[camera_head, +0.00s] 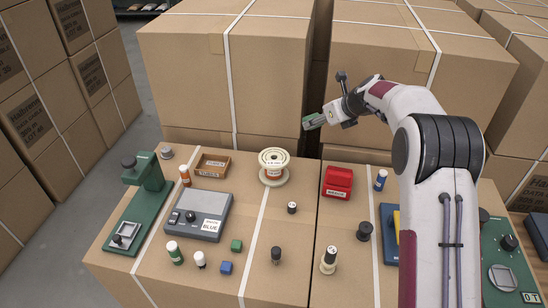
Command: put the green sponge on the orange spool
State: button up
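A small dark green block (236,245), which fits the green sponge, lies on the cardboard top left of centre. My gripper (314,121) is raised in the air, behind and to the right of the spool, pointing left. A grey-green shape shows at its tip; it is too small to tell whether this is the fingers or something held. It is well apart from the block and the spool.
A blue block (226,268) lies close to the green one. A grey scale (197,214), a green stand (147,190), a red bin (338,182) and a brown tray (212,165) stand around. Several small spools are scattered in front. Tall boxes (240,75) rise behind.

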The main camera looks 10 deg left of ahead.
jog(key=r+n, duration=0.1)
send_over(273, 156)
jog(key=s+d, duration=0.1)
jog(key=s, duration=0.1)
jog(key=shift+s+d+f, duration=0.1)
jog(key=shift+d+f, duration=0.2)
jog(key=shift+d, duration=0.2)
jog(key=shift+f, duration=0.15)
jog(key=shift+f, duration=3)
jog(key=shift+f, duration=1.9)
jog(key=shift+f, duration=0.15)
